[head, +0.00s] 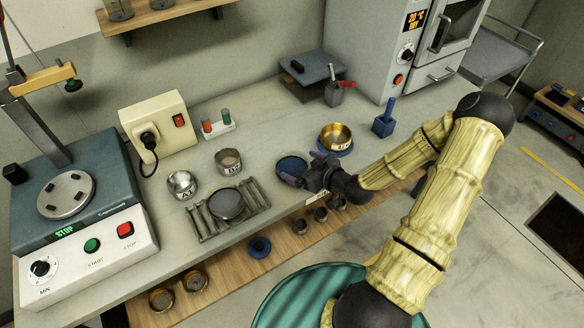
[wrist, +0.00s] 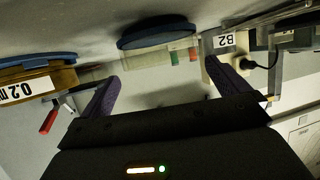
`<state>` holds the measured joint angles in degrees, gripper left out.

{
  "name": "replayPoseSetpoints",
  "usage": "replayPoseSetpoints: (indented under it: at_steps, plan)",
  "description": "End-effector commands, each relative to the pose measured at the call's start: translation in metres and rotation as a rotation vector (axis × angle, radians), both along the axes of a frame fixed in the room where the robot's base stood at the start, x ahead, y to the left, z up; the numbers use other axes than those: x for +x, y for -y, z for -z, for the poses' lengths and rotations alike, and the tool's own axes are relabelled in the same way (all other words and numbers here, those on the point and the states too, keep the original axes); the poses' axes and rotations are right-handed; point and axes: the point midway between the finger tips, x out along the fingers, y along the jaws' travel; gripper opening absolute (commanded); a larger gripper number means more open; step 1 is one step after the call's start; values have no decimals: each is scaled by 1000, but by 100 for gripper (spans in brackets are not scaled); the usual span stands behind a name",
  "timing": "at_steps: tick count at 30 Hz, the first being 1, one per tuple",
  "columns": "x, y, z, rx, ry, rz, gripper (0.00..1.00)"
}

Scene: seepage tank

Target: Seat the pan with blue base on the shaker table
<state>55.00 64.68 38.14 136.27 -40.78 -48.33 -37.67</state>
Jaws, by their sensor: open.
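A low, round, dark pan with a blue base (head: 291,164) sits on the bench in the head view. The wrist view, which is upside down, shows its blue disc (wrist: 157,34) beyond and between the fingertips. My gripper (head: 303,170) is open and empty close beside the pan, with its purple fingers (wrist: 161,76) apart. I cannot tell whether a finger touches the pan. The shaker table (head: 65,195) is a round pale plate with small dark studs, on the blue-grey machine at the far left. Nothing sits on it. Its display reads STOP.
A brass sieve (head: 336,135) on a blue disc stands right of the pan. Metal cups marked A1 (head: 182,185) and B2 (head: 228,161), a slotted rack (head: 226,204) and a tube stand (head: 217,126) lie between pan and shaker. A clamp post rises behind the shaker plate.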

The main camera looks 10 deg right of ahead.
Motion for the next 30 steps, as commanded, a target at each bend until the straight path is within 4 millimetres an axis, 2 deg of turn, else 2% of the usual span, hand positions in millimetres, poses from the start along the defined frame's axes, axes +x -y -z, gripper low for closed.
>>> replayPoseSetpoints:
  at_steps: [8, 20, 30]
  plan:
    - [4, -3, 3, 0, 1, 0, 100]
    - [37, -25, 24, 0, 1, 0, 100]
    - [38, -25, 26, -1, 0, 0, 100]
